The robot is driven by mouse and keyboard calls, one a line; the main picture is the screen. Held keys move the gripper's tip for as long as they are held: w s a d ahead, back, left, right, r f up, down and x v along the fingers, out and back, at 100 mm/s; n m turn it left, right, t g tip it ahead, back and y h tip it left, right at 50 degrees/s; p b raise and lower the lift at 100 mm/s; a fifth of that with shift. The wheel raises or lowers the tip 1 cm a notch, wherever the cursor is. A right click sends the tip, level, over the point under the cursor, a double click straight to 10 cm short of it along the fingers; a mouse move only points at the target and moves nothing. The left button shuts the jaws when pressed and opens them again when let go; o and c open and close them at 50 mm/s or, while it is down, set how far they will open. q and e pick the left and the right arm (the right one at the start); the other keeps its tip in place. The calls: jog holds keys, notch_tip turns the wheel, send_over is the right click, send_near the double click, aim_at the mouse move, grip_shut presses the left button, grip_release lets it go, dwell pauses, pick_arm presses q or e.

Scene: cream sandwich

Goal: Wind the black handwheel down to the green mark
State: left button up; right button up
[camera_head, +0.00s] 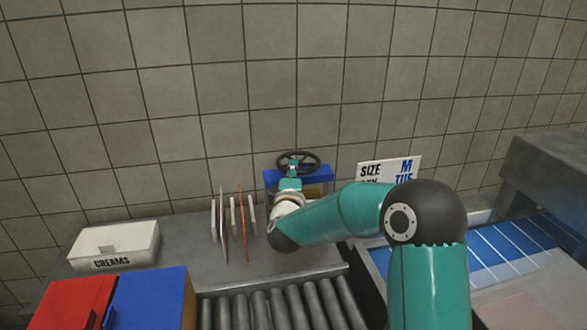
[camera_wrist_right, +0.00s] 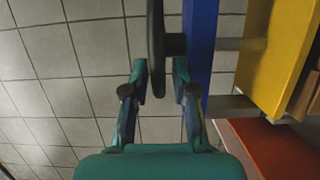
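The black handwheel (camera_head: 298,162) sits on top of the blue press frame (camera_head: 318,178) against the tiled wall. In the right wrist view the wheel (camera_wrist_right: 155,45) shows edge-on with its short dark hub beside the blue plate (camera_wrist_right: 200,50). My right gripper (camera_head: 290,184) is just in front of the wheel. In the wrist view its two fingers (camera_wrist_right: 161,66) stand apart, with the wheel's edge between them in the picture; I cannot tell whether they touch it. I see no green mark in either view. My left gripper is not in view.
Several upright thin pieces (camera_head: 244,225) stand in a row left of my right arm. A white CREAMS box (camera_head: 115,245) and red and blue bins (camera_head: 150,298) are at left. Rollers (camera_head: 275,305) run in front. A SIZE sign (camera_head: 389,171) stands right of the press. A yellow block (camera_wrist_right: 275,50) shows below the plate.

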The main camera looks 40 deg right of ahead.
jog(key=shift+w+d, duration=0.25)
jog(key=shift+d, duration=0.05)
jog(key=shift+c, duration=0.2)
grip_shut()
jog(key=g+p, duration=0.1)
jog(key=m+g+h+p, duration=0.1)
jog(key=p, duration=0.1)
jog(key=shift+w+a+r+m+h, duration=0.25)
jog(key=shift+w+a+m+h, duration=0.05)
jog(key=shift+w, duration=0.1)
jog(key=shift+w+f+m+g+h+p, duration=0.1)
jog(key=shift+w+m+g+h+p, duration=0.05)
jog(key=shift+m+g+h+p, duration=0.45)
jog(key=shift+f+g, duration=0.15)
jog(key=shift+g, duration=0.15)
jog(key=shift+f, duration=0.1)
